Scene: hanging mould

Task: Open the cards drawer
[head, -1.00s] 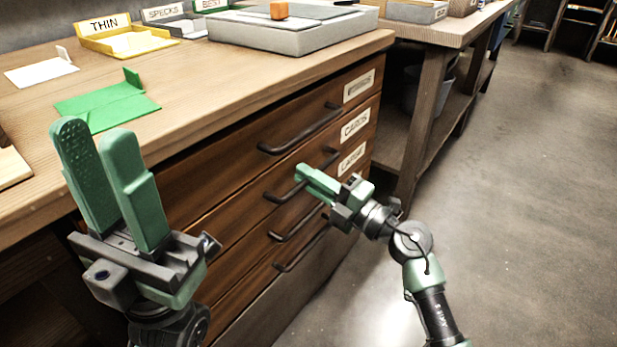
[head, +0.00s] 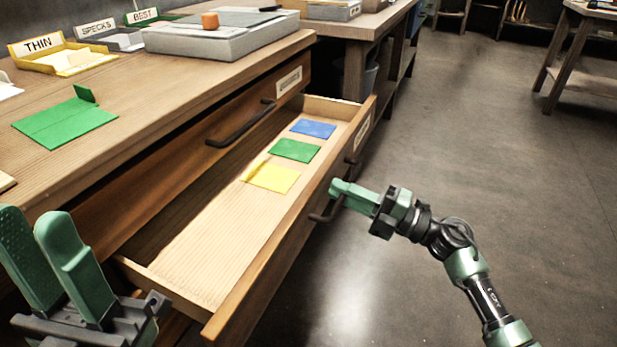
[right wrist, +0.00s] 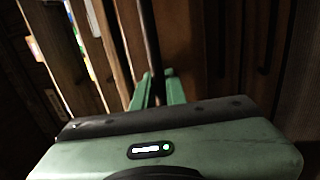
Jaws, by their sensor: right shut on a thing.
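The cards drawer (head: 270,235) is pulled well out of the wooden cabinet, below a closed top drawer. A blue card (head: 313,128), a green card (head: 295,150) and a yellow card (head: 272,178) lie inside it. My right gripper (head: 340,190) is shut on its dark bar handle (head: 323,216). In the right wrist view the handle (right wrist: 149,40) runs between the fingertips (right wrist: 156,78). The front label (head: 362,132) is too slanted to read now.
The bench top holds a yellow THIN tray (head: 62,62), a SPECKS tray (head: 105,38), a BEST tray (head: 150,18), a green card piece (head: 65,122) and a grey block (head: 205,42) with an orange cube. The floor (head: 480,130) to the right is clear.

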